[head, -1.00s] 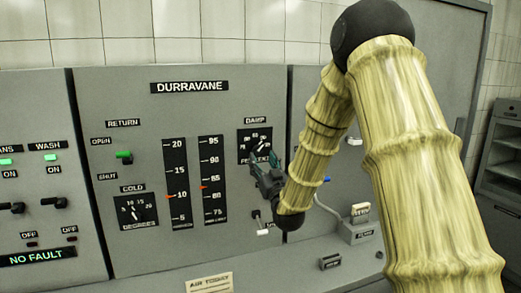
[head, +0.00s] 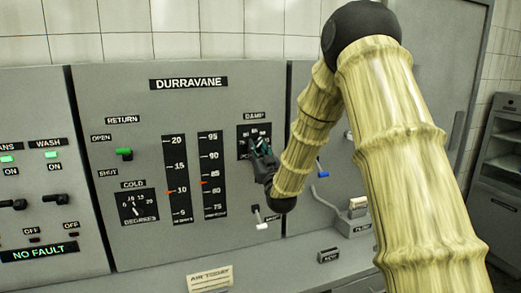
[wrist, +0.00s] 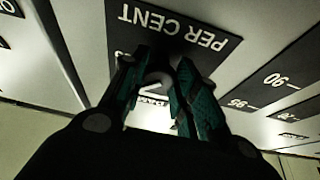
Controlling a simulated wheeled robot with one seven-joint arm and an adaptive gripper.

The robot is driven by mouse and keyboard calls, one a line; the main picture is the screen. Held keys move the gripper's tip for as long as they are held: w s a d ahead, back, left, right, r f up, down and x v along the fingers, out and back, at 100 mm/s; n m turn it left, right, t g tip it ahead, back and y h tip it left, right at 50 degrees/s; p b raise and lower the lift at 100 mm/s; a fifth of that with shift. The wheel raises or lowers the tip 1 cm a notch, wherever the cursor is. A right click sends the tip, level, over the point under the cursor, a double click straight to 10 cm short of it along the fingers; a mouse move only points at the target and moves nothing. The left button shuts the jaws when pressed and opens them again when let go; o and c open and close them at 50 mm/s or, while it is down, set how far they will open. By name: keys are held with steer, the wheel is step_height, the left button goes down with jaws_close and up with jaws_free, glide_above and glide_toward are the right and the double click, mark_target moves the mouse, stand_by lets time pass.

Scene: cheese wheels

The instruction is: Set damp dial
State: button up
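The damp dial is on a black square plate (head: 246,132) under the DAMP label, at the right of the DURRAVANE panel. In the head view my gripper (head: 262,150) is in front of the plate's lower right part and hides much of the dial. In the wrist view the plate (wrist: 122,22) with PER CENT appears upside down. A grey rounded knob (wrist: 160,76) shows between the two teal fingers of my gripper (wrist: 162,65). The fingers are apart, one on each side of the knob. I cannot tell whether they touch it. The pointer's reading is hidden.
Two upright scales, the left (head: 176,180) and the right (head: 211,175), stand left of the damp dial. The cold dial (head: 137,206) is lower left. A white-tipped lever (head: 262,225) sticks out below my gripper. A ledge with small boxes (head: 358,212) runs below.

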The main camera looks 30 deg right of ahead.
steer(key=shift+f+b, duration=0.15)
steer(key=shift+b, duration=0.5)
steer(key=shift+n+b, duration=0.35)
steer(key=shift+n, duration=0.05)
steer(key=shift+d, duration=0.1)
steer(key=o, duration=1)
steer(key=v, duration=1.2)
steer(key=shift+d, duration=0.1)
steer(key=shift+d, duration=0.1)
